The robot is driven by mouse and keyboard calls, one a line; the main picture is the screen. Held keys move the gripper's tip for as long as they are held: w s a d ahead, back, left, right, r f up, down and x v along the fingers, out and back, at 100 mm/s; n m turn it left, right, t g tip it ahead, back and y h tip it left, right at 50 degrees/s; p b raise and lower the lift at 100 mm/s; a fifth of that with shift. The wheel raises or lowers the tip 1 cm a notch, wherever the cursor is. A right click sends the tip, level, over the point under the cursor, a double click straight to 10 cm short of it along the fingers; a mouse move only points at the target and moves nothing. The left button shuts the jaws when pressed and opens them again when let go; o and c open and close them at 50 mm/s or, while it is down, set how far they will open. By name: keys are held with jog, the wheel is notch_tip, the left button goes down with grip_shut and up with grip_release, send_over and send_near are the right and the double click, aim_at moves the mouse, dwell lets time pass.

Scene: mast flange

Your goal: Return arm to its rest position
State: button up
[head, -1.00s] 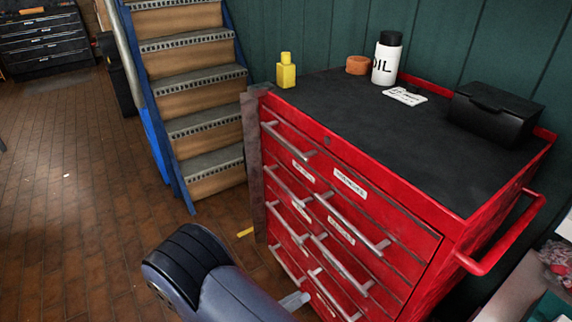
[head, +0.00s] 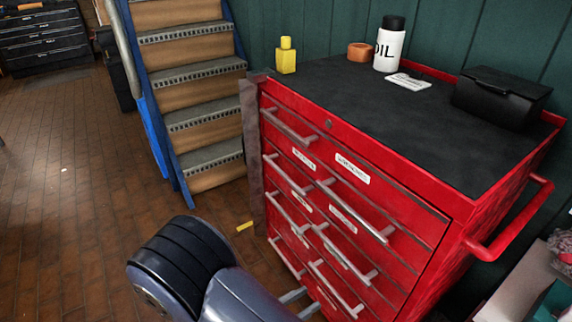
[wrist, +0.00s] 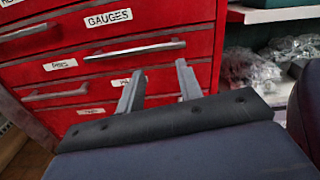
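My arm shows at the bottom of the head view, in front of the red tool cabinet (head: 415,235). In the wrist view my gripper (wrist: 158,82) has its two grey fingers spread apart with nothing between them. The red drawer fronts show behind the fingers, one labelled GAUGES (wrist: 108,18). In the head view the finger tips (head: 298,300) show partly at the lower edge, close to the lower drawers. All the drawers in view look shut.
A yellow bottle (head: 286,56), an orange-brown round item (head: 359,51), a white oil bottle (head: 389,48) and a black box (head: 500,97) stand on the cabinet top. Stairs (head: 190,85) rise on the left. A shelf (wrist: 270,14) with wrapped items is at right. The brick floor (head: 70,190) at left is open.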

jog(key=shift+s+d+m, duration=0.15)
jog(key=shift+s+m, duration=0.15)
jog(key=shift+m, duration=0.4)
